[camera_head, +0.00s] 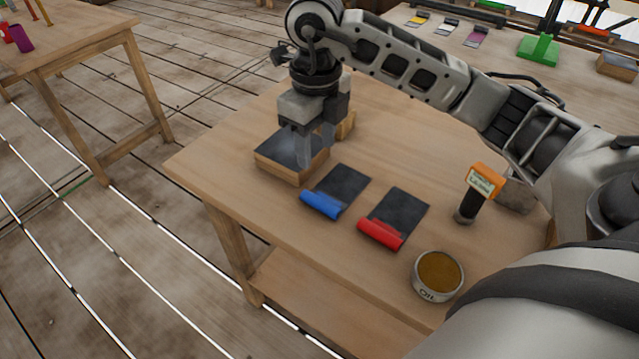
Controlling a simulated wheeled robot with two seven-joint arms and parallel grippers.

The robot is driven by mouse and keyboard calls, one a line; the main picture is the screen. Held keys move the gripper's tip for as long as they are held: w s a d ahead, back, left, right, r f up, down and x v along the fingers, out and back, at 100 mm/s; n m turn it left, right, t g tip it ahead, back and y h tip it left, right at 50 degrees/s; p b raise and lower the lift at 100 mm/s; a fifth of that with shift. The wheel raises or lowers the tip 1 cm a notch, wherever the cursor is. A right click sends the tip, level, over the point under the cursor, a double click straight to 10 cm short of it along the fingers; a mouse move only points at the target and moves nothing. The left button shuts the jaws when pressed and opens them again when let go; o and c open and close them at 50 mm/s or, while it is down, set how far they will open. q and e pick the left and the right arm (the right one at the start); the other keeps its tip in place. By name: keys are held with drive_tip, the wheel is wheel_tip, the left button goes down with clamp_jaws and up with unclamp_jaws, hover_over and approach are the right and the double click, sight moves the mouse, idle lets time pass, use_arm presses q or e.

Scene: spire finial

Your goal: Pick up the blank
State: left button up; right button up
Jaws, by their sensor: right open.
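My right gripper (315,147) points down over the far left part of the table, open, with its fingers at the right edge of a low wooden block with a dark flat top (282,150). Whether the fingers touch this block I cannot tell. A small light wooden piece (346,126) shows just behind the gripper, mostly hidden by it. It may be the blank, but the view does not make this certain. My left gripper is not in view.
On the wooden table (300,230) lie a dark sheet with a blue handle (321,204) and one with a red handle (382,233). An oil tin (437,275) and an orange-topped tool (482,183) stand to the right. Another table (70,50) is at upper left.

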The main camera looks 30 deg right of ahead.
hover_over(320, 200)
drive_tip(key=f, duration=0.7)
drive_tip(key=shift+s+a, duration=0.1)
drive_tip(key=shift+a, duration=0.15)
drive_tip(key=shift+f+p, duration=0.4)
drive_tip(key=shift+f, duration=0.5)
drive_tip(key=f, duration=0.2)
drive_tip(key=f+p, duration=0.1)
drive_tip(key=shift+d+f, duration=0.25)
drive_tip(key=shift+f, duration=0.6)
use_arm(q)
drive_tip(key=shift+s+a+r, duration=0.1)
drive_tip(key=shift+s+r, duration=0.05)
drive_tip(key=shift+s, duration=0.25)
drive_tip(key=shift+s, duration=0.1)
use_arm(e)
clamp_jaws()
